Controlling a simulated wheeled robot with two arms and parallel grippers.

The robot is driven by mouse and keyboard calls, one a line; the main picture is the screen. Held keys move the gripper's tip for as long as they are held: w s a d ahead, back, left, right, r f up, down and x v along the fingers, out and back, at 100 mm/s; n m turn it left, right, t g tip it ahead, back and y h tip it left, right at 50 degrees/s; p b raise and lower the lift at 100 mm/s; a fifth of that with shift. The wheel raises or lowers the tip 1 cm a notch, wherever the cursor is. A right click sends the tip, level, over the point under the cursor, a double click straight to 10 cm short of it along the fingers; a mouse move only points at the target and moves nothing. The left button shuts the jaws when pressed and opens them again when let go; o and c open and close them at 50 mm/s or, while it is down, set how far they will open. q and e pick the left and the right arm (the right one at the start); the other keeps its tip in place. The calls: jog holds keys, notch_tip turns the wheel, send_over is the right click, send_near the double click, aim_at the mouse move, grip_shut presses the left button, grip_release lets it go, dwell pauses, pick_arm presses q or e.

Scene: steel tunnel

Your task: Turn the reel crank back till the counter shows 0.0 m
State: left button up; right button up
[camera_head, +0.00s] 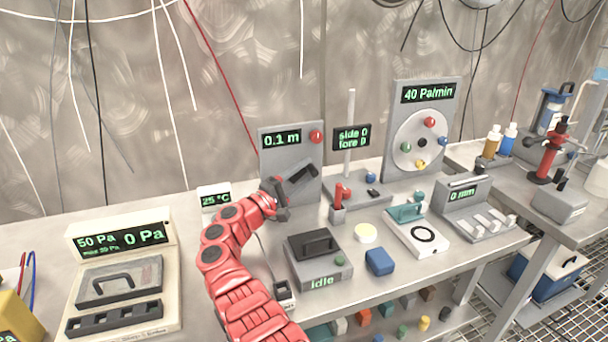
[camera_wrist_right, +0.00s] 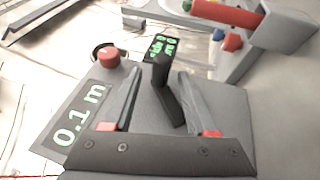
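The reel unit is a grey upright panel (camera_head: 308,142) at the back of the bench, with a lit counter (camera_head: 282,140) showing 0.1 m. The counter also reads 0.1 m in the right wrist view (camera_wrist_right: 80,128). A black crank (camera_head: 302,172) sits on the panel face, partly hidden by my gripper in the head view. My right gripper (camera_head: 284,190) is at the panel, close to the crank. In the right wrist view its two fingers (camera_wrist_right: 160,82) are apart, with the crank's black handle (camera_wrist_right: 162,72) between them and gaps visible on both sides. My left gripper is out of view.
A red knob (camera_head: 316,137) is at the panel's upper right. A post with a small display (camera_head: 352,136) and red-handled lever (camera_head: 340,196) stands right of the panel. A grey box marked idle (camera_head: 318,268) lies in front. A 25 °C display (camera_head: 214,198) is left.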

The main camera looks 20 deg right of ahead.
jog(key=s+a+r+p, duration=0.1)
jog(key=s+a+r, duration=0.1)
jog(key=s, duration=0.5)
jog(key=s+a+r+p, duration=0.2)
jog(key=s+r, duration=0.1)
jog(key=s, duration=0.5)
jog(key=shift+s+a, duration=0.2)
jog(key=shift+s, duration=0.05)
jog(key=shift+p, duration=0.3)
